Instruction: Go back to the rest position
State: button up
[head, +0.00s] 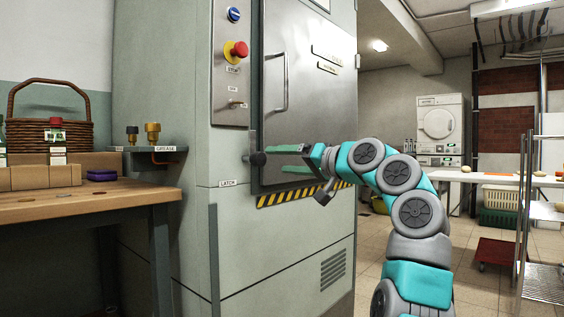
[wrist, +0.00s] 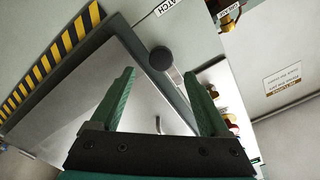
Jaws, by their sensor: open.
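My gripper (head: 287,160) is open and empty in front of the lower part of the grey cabinet door (head: 305,110). Its two green fingers stand apart in the wrist view (wrist: 165,95), with nothing between them but the view of the door behind. The dark round latch knob (head: 258,158) is just left of the fingertips, next to the LATCH label; it also shows beyond the fingers in the wrist view (wrist: 161,58). I cannot tell whether a fingertip touches the knob. The door appears closed.
The cabinet (head: 170,110) stands close in front of my arm. A wooden bench (head: 90,201) with a wicker basket (head: 50,120) is at left. A wire shelf rack (head: 540,215), a red floor trolley (head: 497,254) and a white table (head: 490,177) are at right. Tiled floor (head: 385,245) shows behind my arm.

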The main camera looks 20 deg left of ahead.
jog(key=d+f+m+g+h, duration=0.1)
jog(key=d+f+m+h, duration=0.2)
jog(key=d+f, duration=0.35)
jog(key=s+d+f+g+h, duration=0.2)
jog(key=s+d+f+h, duration=0.15)
jog(key=s+f, duration=0.35)
jog(key=s+d+f+g+h, duration=0.15)
jog(key=s+d+f, duration=0.3)
jog(key=f, duration=0.55)
jog(key=s+d+f+m+g+h, duration=0.1)
jog(key=s+d+f+h, duration=0.2)
jog(key=s+d+f, duration=0.7)
jog(key=s+d+f+m+g+h, duration=0.1)
jog(key=s+d+f+g+h, duration=0.15)
jog(key=s+d+f, duration=0.7)
jog(key=s+d+f+m+g+h, duration=0.1)
jog(key=s+d+f+h, duration=0.35)
jog(key=s, duration=1.05)
notch_tip(320, 180, up, 13)
jog(key=a+y+p, duration=0.1)
jog(key=p, duration=1.3)
jog(key=shift+s+p, duration=0.2)
jog(key=shift+p, duration=0.2)
